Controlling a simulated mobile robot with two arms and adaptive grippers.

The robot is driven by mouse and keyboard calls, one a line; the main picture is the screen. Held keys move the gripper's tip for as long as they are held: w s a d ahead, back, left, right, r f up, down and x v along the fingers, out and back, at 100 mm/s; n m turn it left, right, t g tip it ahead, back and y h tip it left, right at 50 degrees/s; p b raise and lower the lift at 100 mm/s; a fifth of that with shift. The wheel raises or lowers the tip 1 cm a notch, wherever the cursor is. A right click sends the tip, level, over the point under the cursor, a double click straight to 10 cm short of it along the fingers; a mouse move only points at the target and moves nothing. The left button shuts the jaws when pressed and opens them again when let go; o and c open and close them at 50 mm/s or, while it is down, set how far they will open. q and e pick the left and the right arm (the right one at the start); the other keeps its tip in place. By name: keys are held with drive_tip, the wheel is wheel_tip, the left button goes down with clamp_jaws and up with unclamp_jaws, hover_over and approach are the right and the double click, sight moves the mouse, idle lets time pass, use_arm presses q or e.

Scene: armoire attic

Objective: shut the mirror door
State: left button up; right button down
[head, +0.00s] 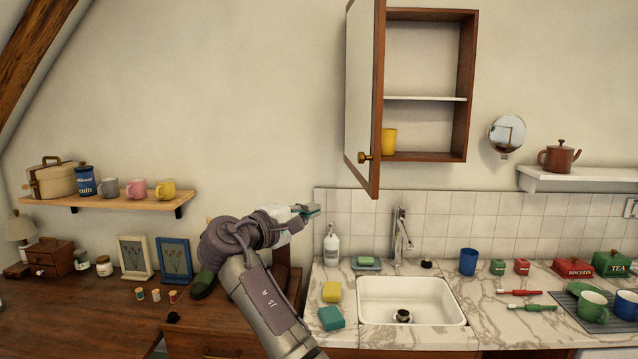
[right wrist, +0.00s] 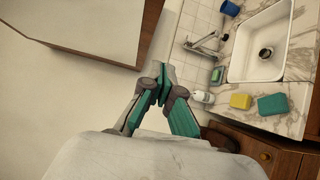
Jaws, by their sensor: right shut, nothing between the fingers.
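The mirror door (head: 362,100) belongs to the wooden wall cabinet (head: 469,85). It stands wide open, swung out towards me on the cabinet's left side. A brass knob (head: 364,157) sits near its lower edge. A pale panel with a brown edge, apparently this door (right wrist: 95,28), shows at the upper left of the right wrist view. My right gripper (head: 312,210) is shut and empty, below and left of the door and apart from it. Its teal fingertips (right wrist: 162,84) meet in the right wrist view. My left gripper is not in view.
A yellow cup (head: 389,141) stands in the open cabinet. Below are the sink (head: 410,290), the tap (head: 401,235) and a soap bottle (head: 331,245). A round mirror (head: 507,132) hangs to the right. A shelf (head: 110,200) with mugs is at left. The wall left of the door is bare.

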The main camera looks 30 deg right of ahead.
wheel_tip(320, 180, up, 2)
drive_tip(key=r, duration=0.1)
drive_tip(key=p, duration=0.4)
approach(366, 186)
drive_tip(key=w+d, duration=0.2)
drive_tip(key=w, duration=0.2)
drive_tip(key=d+p, duration=0.1)
drive_tip(key=d, duration=0.2)
drive_tip(key=shift+s+m+p, duration=0.35)
drive_tip(key=shift+s+m, duration=0.05)
drive_tip(key=shift+s+d, duration=0.2)
drive_tip(key=shift+d, duration=0.15)
drive_tip(key=shift+f, duration=0.1)
